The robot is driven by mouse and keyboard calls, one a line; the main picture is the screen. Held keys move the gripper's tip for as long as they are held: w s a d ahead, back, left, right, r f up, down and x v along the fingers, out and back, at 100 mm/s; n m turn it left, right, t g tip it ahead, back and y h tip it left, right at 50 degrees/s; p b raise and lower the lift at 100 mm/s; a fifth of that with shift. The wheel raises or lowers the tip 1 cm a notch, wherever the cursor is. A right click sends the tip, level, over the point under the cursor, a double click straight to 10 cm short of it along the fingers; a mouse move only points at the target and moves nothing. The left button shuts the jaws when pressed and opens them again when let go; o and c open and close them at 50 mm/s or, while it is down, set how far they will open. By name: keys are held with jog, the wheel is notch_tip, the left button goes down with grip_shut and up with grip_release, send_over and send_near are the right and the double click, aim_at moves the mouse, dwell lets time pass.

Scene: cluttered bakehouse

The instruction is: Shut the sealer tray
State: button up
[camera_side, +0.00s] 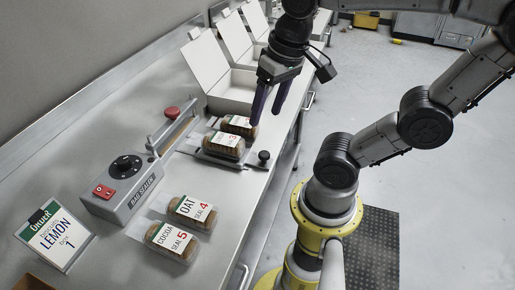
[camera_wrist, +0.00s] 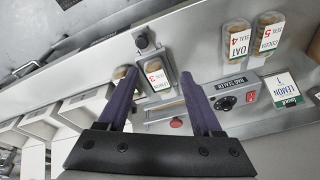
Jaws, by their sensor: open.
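The grey bag sealer (camera_side: 125,180) sits on the steel counter, with a dial, a red switch and a long sealing arm ending in a red knob (camera_side: 172,112). Its flat tray (camera_side: 228,161) sticks out toward the counter's front edge, with a black knob (camera_side: 263,155) at its outer end. A bag labelled 3 (camera_side: 222,146) lies on the tray. Another bag (camera_side: 238,125) is just behind it. My gripper (camera_side: 265,117) is open and empty, pointing down above the counter near the tray. In the wrist view the tray knob (camera_wrist: 141,42) shows beyond my fingertips (camera_wrist: 158,70).
Open white boxes (camera_side: 232,85) stand in a row behind the tray. Bags labelled OAT 4 (camera_side: 190,210) and COCOA 5 (camera_side: 171,240) lie in front of it. A lemon sign (camera_side: 55,238) stands at the near left. Bare counter lies between the bags and the tray.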

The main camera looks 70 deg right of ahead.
aim_at(264, 153)
jog(key=d+f+m+g, duration=0.1)
jog(key=f, duration=0.4)
jog(key=w+d+f+m+g, duration=0.1)
jog(key=f, duration=0.4)
jog(key=d+f+m, duration=0.1)
jog(key=f, duration=0.3)
jog(key=shift+w+d+f+m+g, duration=0.3)
jog(key=shift+d+f+m+g, duration=0.05)
jog(key=shift+f+m+g, duration=0.05)
grip_shut()
jog(key=shift+w, duration=0.1)
dwell(0.9)
